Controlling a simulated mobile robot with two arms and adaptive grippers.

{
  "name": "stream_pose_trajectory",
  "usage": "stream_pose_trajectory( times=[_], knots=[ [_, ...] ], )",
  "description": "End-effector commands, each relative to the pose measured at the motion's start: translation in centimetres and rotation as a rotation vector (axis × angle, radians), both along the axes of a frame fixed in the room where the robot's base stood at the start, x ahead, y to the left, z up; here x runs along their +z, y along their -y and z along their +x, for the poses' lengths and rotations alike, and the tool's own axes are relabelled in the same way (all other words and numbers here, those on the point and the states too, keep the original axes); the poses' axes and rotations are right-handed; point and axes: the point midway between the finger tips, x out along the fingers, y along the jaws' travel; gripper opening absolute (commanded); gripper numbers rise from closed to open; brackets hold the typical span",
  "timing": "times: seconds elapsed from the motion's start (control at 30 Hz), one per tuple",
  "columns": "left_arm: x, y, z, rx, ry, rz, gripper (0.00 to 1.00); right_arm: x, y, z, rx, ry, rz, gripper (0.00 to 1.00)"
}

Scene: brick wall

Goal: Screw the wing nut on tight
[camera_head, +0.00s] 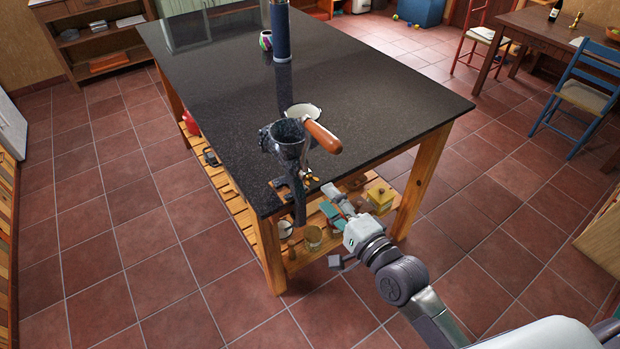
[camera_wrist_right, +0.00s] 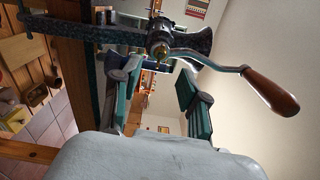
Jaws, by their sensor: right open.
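A dark metal grinder (camera_head: 288,140) is clamped at the near edge of the black-topped table (camera_head: 400,108). Its crank has a wooden grip (camera_head: 322,137), which also shows at the right in the right wrist view (camera_wrist_right: 270,92). In that view a small brass-coloured piece (camera_wrist_right: 160,50) sits at the crank's hub; it looks like the wing nut, but its wings are not clear. My right gripper (camera_head: 330,199) is open just off the table's edge, beside the grinder. Its teal-padded fingers (camera_wrist_right: 160,95) point toward the hub with nothing visible between them. My left gripper is out of view.
A white bowl (camera_head: 303,111) stands behind the grinder. The lower shelf holds a yellow box (camera_head: 379,196) and several pots. Tiled floor lies clear around the table.

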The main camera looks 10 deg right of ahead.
Motion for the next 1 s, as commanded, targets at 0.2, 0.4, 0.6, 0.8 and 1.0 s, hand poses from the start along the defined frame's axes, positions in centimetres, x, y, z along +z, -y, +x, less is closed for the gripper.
stream_pose_trajectory(
  times=[0.2, 0.4, 0.6, 0.8, 1.0],
  knots=[
    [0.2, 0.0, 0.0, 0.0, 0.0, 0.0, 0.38, 0.1, -0.6, 1.5, 0.001, 0.001, 0.003, 0.44],
    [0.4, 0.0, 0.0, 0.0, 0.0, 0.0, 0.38, 0.1, -1.1, 2.8, 0.001, 0.001, 0.003, 0.44],
    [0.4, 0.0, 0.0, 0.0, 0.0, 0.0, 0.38, 0.1, -1.6, 4.1, 0.001, 0.0, 0.002, 0.44],
    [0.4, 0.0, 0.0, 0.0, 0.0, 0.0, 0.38, 0.1, -2.0, 5.3, 0.001, 0.0, 0.002, 0.44],
    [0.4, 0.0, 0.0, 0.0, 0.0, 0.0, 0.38, 0.1, -2.1, 5.5, 0.001, -0.001, 0.002, 0.44]
  ],
)
